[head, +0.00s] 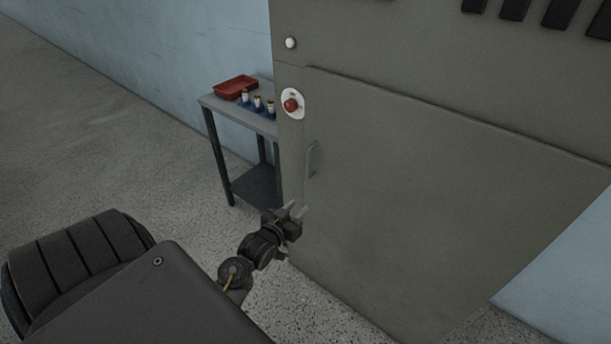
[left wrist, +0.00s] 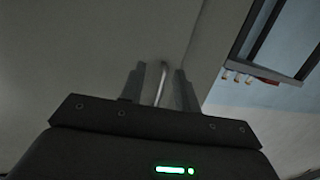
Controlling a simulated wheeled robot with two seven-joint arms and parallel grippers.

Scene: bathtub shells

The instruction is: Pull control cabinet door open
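The grey-green control cabinet (head: 400,52) stands at the right of the head view. Its wide door (head: 430,190) lies flush with the front and looks closed. A small vertical handle (head: 311,159) sits near the door's left edge. My left gripper (head: 297,211) is open, below the handle in the head view. In the left wrist view the handle (left wrist: 163,82) shows between the two spread fingers (left wrist: 160,85); I cannot tell whether they touch it. My right gripper is not in view.
A red button (head: 291,105) and a white knob (head: 291,43) are on the cabinet left of and above the door. A small table (head: 213,101) with a red tray (head: 236,87) and several small bottles stands beside the cabinet. The floor to the left is clear.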

